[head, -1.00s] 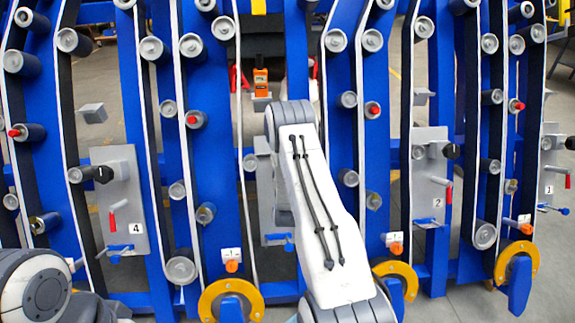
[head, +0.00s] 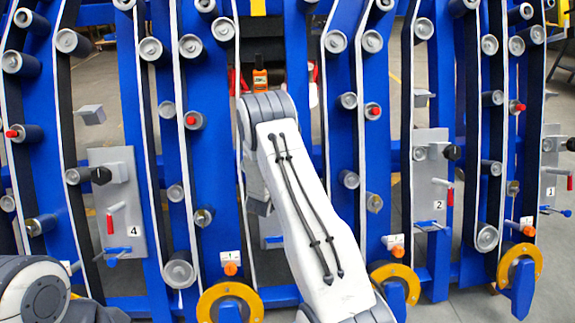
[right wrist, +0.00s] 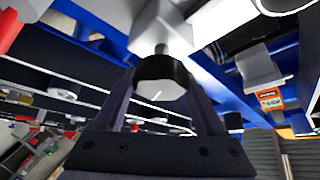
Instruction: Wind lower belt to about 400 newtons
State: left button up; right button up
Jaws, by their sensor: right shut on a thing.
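My right gripper (right wrist: 160,82) is shut on a round knob (right wrist: 158,68) with a black rim and a pale face. The knob sits on a short shaft from a grey block (right wrist: 165,28). In the head view my right arm hides this gripper, the knob and most of the grey plate (head: 270,230) behind it. An orange handheld meter (head: 260,77) stands on a bracket above my arm; it also shows in the right wrist view (right wrist: 270,99). Its reading is too small to make out. My left arm is at the lower left; its gripper is out of frame.
Blue frame posts carry belts over several grey rollers. Other grey plates with black knobs and red handles are numbered 4 (head: 118,200), 2 (head: 430,180) and 1 (head: 550,170). Yellow rings (head: 230,291) line the bottom. Grey floor shows between posts.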

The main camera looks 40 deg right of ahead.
dwell(0.5)
jog(key=o, duration=1.3)
jog(key=v, duration=1)
jog(key=shift+s+a, duration=0.15)
jog(key=shift+s, duration=0.05)
jog(key=x, duration=1)
jog(key=shift+w+d, duration=0.2)
jog(key=shift+d, duration=0.05)
